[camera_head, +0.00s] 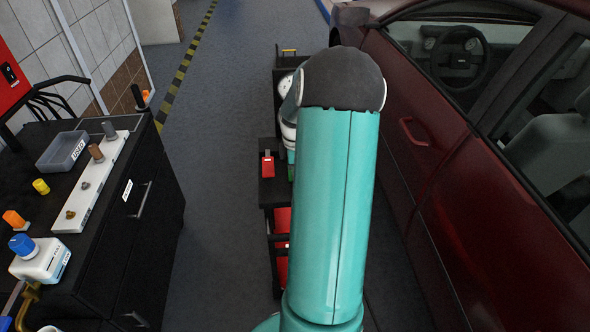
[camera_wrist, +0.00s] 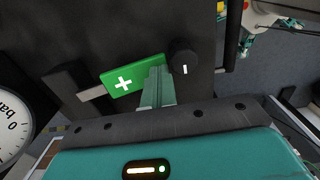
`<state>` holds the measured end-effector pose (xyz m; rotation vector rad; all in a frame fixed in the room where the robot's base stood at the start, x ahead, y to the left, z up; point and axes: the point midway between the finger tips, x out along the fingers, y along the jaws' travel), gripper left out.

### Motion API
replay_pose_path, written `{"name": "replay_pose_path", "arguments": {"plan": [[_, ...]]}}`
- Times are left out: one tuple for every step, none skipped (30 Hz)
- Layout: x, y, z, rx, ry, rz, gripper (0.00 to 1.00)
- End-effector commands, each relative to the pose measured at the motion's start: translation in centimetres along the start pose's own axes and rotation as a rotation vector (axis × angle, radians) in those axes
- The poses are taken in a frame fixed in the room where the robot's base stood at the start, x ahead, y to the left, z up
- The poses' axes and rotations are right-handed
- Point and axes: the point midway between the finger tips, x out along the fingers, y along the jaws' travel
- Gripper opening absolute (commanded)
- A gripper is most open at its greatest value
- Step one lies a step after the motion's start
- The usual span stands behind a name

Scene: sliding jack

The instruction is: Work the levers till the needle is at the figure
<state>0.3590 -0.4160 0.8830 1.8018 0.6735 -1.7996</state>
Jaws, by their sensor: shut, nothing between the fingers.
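In the wrist view, a green block with a white plus (camera_wrist: 124,84), apparently a lever end, sits on a dark panel. My gripper (camera_wrist: 158,80) is shut and empty, its tips at the right end of the green block; I cannot tell if they touch. A round white gauge marked "bar" (camera_wrist: 12,115) is cut off at the left edge; its needle cannot be made out. In the head view, a red lever or block (camera_head: 267,166) is on a black stand left of my arm. My arm hides my gripper and most of the stand there.
A black round knob with a white mark (camera_wrist: 184,59) is close to the right of my fingertips. A dark red car (camera_head: 430,190) stands close at right. A black workbench (camera_head: 125,220) with small parts is at left. The floor (camera_head: 215,150) between is clear.

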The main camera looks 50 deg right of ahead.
Motion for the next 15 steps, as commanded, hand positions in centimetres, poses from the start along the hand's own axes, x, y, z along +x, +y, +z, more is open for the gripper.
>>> {"name": "replay_pose_path", "arguments": {"plan": [[0.7,-0.5,0.0,0.0,0.001,-0.016,0.0],[0.7,-0.5,0.0,0.0,0.001,-0.016,0.0],[0.6,-0.5,0.0,0.0,0.001,-0.016,0.0],[0.5,-0.5,0.0,0.0,0.001,-0.016,0.0],[0.3,-0.5,0.0,0.001,0.001,-0.015,0.0],[-0.1,-0.4,0.0,0.001,0.001,-0.014,0.0],[-0.5,-0.4,0.0,0.001,0.001,-0.013,0.0],[-0.9,-0.3,0.0,0.0,0.001,-0.011,0.0],[-1.6,-0.3,0.0,0.0,0.0,-0.01,0.0],[-2.2,-0.3,0.0,0.0,0.0,-0.007,0.0],[-2.9,-0.2,0.0,-0.001,0.0,-0.006,0.0],[-3.8,-0.2,0.0,0.0,0.0,-0.005,0.0],[-4.5,-0.1,0.0,0.001,0.0,-0.003,0.0],[-5.2,-0.1,0.0,0.001,0.0,-0.003,0.0],[-6.2,-0.1,0.0,0.001,0.0,-0.001,0.0]]}}
